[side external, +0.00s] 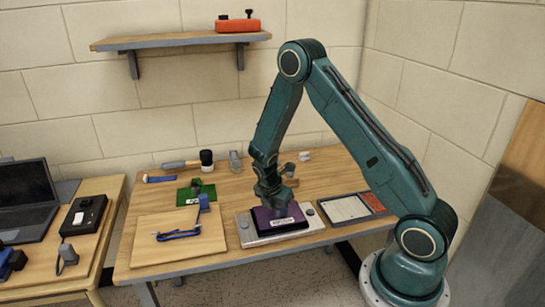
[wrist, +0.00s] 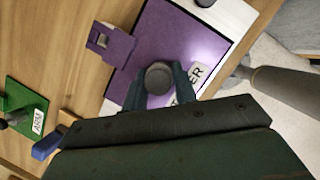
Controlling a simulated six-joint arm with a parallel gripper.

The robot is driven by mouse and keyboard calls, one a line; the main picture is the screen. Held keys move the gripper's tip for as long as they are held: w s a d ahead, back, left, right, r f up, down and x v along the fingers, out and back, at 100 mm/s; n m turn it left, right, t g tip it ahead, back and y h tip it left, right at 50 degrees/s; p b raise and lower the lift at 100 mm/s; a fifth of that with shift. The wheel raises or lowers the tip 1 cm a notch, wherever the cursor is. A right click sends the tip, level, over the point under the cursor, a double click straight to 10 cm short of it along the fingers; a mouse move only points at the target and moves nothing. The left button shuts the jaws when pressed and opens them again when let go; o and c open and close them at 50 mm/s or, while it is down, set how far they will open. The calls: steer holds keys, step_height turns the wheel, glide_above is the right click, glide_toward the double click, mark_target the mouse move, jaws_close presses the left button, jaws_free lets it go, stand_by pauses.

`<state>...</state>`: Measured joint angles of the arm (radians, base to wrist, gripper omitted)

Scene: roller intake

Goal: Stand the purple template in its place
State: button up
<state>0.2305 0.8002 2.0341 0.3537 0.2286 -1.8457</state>
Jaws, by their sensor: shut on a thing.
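The purple template (side external: 262,218) is a flat plate with a knob and a white label. It lies flat over the grey fixture (side external: 247,234); I cannot tell whether it touches all round. In the wrist view the template (wrist: 185,40) fills the upper middle, with a purple tab on its left side. My gripper (side external: 276,203) points down over it. In the wrist view my gripper (wrist: 158,86) is shut on the template's grey round knob (wrist: 158,74), one finger on each side. Part of the label is hidden behind a finger.
A green template (side external: 188,194) lies behind left, near a wooden board (side external: 150,255) with a blue clamp (side external: 178,235). A shallow tray (side external: 350,208) sits to the right. A hammer (side external: 185,163) and small items line the back. A laptop stands on the left table.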

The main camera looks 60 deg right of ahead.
steer(key=shift+f, duration=0.65)
steer(key=o, duration=0.6)
steer(key=shift+o, duration=0.2)
steer(key=shift+r, duration=0.15)
steer(key=shift+r, duration=1.35)
steer(key=shift+o, duration=0.5)
steer(key=o, duration=0.5)
steer(key=shift+c, duration=0.2)
